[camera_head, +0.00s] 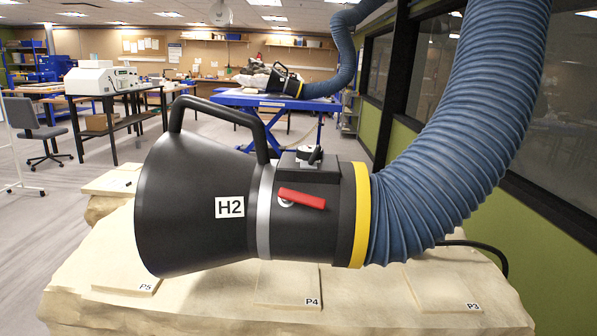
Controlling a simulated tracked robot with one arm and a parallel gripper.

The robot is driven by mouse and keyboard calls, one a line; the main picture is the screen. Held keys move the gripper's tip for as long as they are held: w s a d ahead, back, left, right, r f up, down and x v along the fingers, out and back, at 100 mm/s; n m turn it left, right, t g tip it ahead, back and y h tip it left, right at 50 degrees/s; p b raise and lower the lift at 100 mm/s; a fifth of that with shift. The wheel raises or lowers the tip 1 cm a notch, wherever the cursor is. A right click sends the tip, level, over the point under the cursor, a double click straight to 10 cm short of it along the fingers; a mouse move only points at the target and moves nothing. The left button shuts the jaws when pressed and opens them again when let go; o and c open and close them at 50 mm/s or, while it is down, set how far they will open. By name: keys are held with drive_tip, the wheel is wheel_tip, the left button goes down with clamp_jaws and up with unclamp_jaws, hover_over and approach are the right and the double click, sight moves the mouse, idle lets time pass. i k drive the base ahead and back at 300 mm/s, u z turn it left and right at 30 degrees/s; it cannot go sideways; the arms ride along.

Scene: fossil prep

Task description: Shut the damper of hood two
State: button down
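Hood two (195,205) is a black cone with a white H2 label, lying on its side with its wide mouth to the left. It has a black carrying handle on top and a grey band. A red lever (302,198) on its near side, right of the band, lies nearly along the hood, its right end slightly lower. I take it for the damper lever. My gripper is not in view.
A blue flexible hose (450,150) runs from the hood's yellow ring up and right. Below is a pale block (215,312) with plates marked P5, P4 and P3. A similar black hood (283,82) is on a blue lift table behind. Open floor lies left.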

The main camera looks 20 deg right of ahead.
sight(286, 195)
drive_tip(key=i, duration=0.9)
drive_tip(key=z, duration=0.05)
